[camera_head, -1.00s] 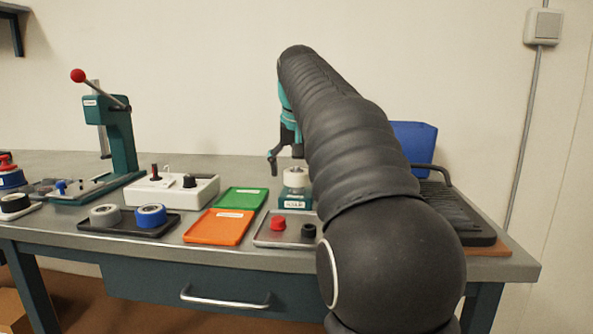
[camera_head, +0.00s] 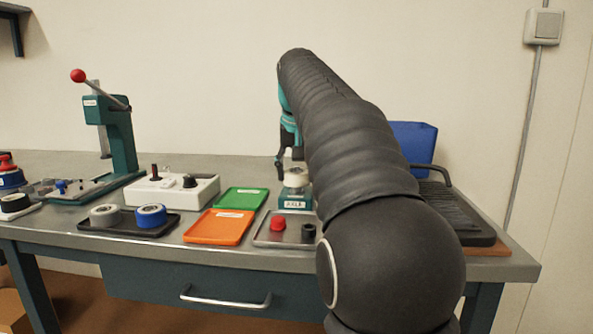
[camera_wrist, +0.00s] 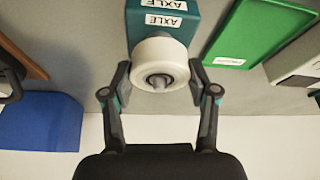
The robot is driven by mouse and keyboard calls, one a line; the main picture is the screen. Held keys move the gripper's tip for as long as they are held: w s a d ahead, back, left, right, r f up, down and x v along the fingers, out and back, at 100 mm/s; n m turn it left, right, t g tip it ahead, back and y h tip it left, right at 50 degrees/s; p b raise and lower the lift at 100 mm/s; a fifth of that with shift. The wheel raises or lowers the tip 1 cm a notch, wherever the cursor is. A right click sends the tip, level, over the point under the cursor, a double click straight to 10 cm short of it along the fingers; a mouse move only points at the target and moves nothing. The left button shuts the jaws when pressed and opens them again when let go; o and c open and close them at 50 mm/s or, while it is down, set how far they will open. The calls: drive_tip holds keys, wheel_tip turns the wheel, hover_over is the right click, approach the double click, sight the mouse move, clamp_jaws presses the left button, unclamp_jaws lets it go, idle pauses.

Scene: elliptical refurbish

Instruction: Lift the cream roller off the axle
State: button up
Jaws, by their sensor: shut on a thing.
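The cream roller (camera_wrist: 137,59) sits around the axle (camera_wrist: 160,80) on the teal stand labelled AXLE (camera_wrist: 180,30) in the wrist view. My gripper (camera_wrist: 159,78) is shut on the roller, with one finger on each side of it. In the head view the roller (camera_head: 296,177) is on top of the teal stand (camera_head: 295,199). My gripper (camera_head: 284,168) is there beside it, partly hidden by my arm. The roller is still down on the stand.
A green tray (camera_head: 241,200) and an orange tray (camera_head: 218,227) lie left of the stand. A grey tray (camera_head: 268,238) with a red and a black part lies in front. A blue bin (camera_head: 413,143) stands behind my arm. A teal press (camera_head: 120,140) stands at left.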

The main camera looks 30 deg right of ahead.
drive_tip(key=shift+r, duration=2.6)
